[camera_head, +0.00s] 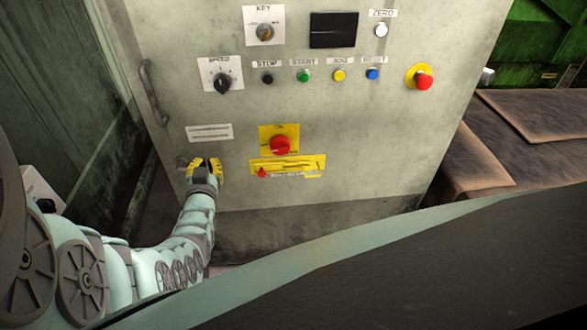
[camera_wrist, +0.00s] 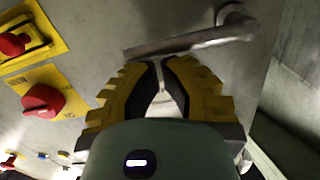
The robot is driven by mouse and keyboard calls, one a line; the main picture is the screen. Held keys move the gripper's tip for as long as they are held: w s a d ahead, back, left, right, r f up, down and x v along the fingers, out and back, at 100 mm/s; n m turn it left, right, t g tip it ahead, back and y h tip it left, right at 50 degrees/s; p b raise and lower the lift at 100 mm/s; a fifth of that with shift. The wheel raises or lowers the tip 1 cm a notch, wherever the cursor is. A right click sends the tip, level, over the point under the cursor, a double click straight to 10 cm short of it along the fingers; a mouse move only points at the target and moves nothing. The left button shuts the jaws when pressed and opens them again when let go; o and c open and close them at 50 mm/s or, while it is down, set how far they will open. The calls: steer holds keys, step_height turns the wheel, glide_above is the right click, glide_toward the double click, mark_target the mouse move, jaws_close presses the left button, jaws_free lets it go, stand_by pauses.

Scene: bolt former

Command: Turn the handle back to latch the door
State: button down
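The door's handle is a grey metal lever (camera_wrist: 190,44) on the cabinet face. In the wrist view it runs from a round pivot at the upper right to a free end at the left, nearly level in that picture. My gripper (camera_wrist: 161,62) has yellow, ridged fingers with dark inner pads. Its fingertips are close together, with only a narrow gap, right at the lever's lower edge. I cannot tell whether they touch it. No grip around the lever shows. In the head view my gripper (camera_head: 205,163) is at the panel's lower left and covers most of the lever (camera_head: 183,163).
The cabinet door (camera_head: 350,160) carries a red rotary switch (camera_head: 280,145) on a yellow plate, right of my gripper. A fixed bar handle (camera_head: 152,92) is above left. Buttons, including a red emergency stop (camera_head: 423,81), are higher up. Brown mats (camera_head: 530,120) lie at right.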

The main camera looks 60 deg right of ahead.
steer(key=shift+f, duration=0.25)
steer(key=w+a+f+m+b, duration=0.3)
steer(key=f+m+b, duration=0.6)
steer(key=m+b, duration=0.7)
steer(key=shift+w+a+f+m+t+b, duration=0.15)
steer(key=shift+w+f+m+t+b, duration=0.25)
steer(key=shift+b, duration=1.65)
steer(key=shift+w+r, duration=0.1)
steer(key=shift+w, duration=0.05)
steer(key=shift+a, duration=0.1)
